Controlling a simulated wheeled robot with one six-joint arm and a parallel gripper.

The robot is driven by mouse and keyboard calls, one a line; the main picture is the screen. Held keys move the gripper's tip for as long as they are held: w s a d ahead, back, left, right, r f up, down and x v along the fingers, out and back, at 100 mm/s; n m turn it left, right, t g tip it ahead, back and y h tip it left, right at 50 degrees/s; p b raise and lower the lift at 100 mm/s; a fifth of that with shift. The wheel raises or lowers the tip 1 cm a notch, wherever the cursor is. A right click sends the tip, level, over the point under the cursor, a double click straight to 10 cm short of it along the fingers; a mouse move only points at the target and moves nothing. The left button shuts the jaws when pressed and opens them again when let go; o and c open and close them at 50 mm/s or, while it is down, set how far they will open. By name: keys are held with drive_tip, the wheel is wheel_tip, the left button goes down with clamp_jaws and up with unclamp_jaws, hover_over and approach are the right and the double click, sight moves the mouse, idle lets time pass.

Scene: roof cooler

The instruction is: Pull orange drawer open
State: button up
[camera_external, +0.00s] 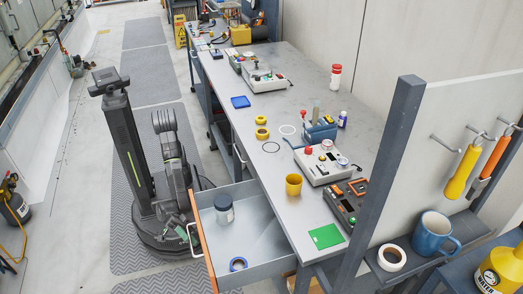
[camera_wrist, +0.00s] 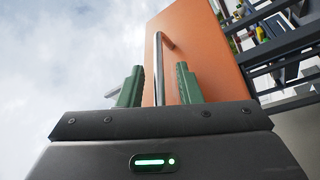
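The orange drawer's front (camera_external: 205,256) stands well out from the workbench, and its grey tray shows open. Its metal handle (camera_external: 194,240) is on the outer face. In the wrist view the orange front (camera_wrist: 202,45) fills the upper middle, with the handle bar (camera_wrist: 158,75) running between the green fingers. My gripper (camera_wrist: 160,82) is open around the bar, with a gap visible on each side. In the external view my gripper (camera_external: 186,219) is beside the handle; its fingertips are too small to make out.
The workbench (camera_external: 265,185) carries a yellow cup (camera_external: 293,185), a green sheet (camera_external: 326,236) and several devices.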

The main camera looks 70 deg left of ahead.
drive_tip(key=p+v, duration=0.2)
drive_tip(key=v, duration=1.1)
drive_tip(key=shift+a+f, duration=0.15)
drive_tip(key=shift+a, duration=0.25)
drive_tip(key=shift+d, duration=0.1)
drive_tip(key=b+x, duration=0.2)
drive_tip(key=x, duration=1.1)
drive_tip(key=shift+d, duration=0.3)
drive_tip(key=shift+w+r, duration=0.2)
drive_tip(key=shift+w, duration=0.05)
drive_tip(key=shift+s, duration=0.1)
